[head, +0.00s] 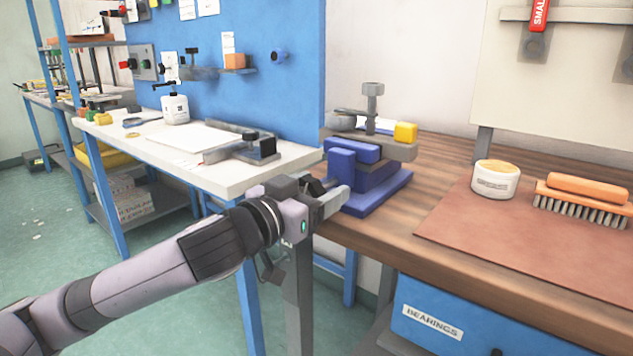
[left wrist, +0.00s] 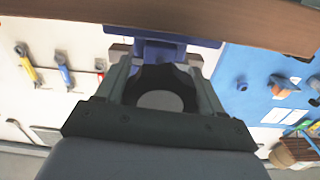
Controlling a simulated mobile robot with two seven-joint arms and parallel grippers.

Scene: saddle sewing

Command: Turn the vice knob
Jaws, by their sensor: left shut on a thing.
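The blue vice (head: 385,192) stands on the left end of the wooden workbench, with grey jaws and a yellow block on top. My left gripper (head: 327,196) is at the front of the vice, by the bench's left front corner. It is shut on the vice knob, a dark round knob with a grey centre (left wrist: 160,99), seen between the fingers in the left wrist view. In the head view the gripper hides most of the knob. The blue vice body also shows beyond the knob in the left wrist view (left wrist: 160,50). My right gripper is not in view.
A white tub (head: 496,180) and an orange-handled brush (head: 583,200) rest on a brown mat (head: 450,225) to the right. A white-topped table (head: 230,180) stands at left. A blue drawer unit (head: 480,325) is below the wooden workbench (head: 380,243).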

